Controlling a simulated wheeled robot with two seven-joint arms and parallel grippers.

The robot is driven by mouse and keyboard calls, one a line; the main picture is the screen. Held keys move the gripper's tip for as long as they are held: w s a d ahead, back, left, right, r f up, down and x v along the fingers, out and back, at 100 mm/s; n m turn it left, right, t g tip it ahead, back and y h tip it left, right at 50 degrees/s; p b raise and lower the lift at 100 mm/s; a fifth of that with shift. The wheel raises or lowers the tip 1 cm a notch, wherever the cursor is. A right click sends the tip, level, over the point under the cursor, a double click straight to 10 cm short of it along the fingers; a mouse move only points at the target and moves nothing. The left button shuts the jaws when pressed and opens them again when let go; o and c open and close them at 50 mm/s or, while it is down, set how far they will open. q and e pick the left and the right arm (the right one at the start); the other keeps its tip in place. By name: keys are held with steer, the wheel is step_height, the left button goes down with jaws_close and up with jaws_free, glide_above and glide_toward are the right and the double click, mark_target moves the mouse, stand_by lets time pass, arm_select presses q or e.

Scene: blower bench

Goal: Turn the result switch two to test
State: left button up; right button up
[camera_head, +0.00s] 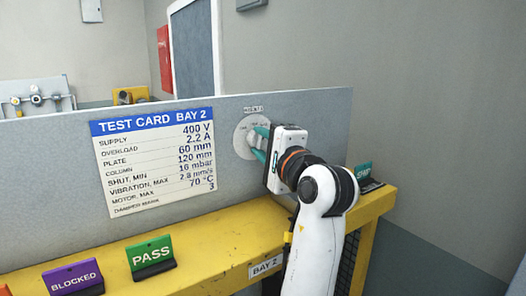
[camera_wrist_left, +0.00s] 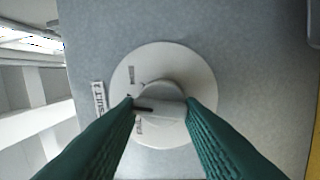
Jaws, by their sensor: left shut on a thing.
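The result switch two is a round pale dial plate (camera_head: 241,131) with a knob on the grey upright panel, under a small label. In the left wrist view the plate (camera_wrist_left: 185,62) carries small marks, too blurred to read. The grey knob (camera_wrist_left: 160,98) has a dark pointer line toward the picture's left, between two marks. My left gripper (camera_head: 256,143) has its teal fingers on either side of the knob, shut on it; it also shows in the left wrist view (camera_wrist_left: 160,106). The fingers hide part of the plate. My right gripper is not in view.
A test card (camera_head: 155,160) is on the panel left of the switch. On the yellow bench (camera_head: 215,255) stand a green PASS sign (camera_head: 151,256), a purple BLOCKED sign (camera_head: 73,279) and a teal sign (camera_head: 363,171) right of my arm. The panel around the dial is clear.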

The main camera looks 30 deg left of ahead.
arm_select(q)
steer(key=shift+f+n+b, duration=0.15)
steer(key=shift+n+b, duration=0.45)
steer(key=shift+n, duration=0.5)
steer(key=o, duration=0.7)
steer(key=shift+o, duration=1.2)
steer(key=shift+w+a, duration=0.2)
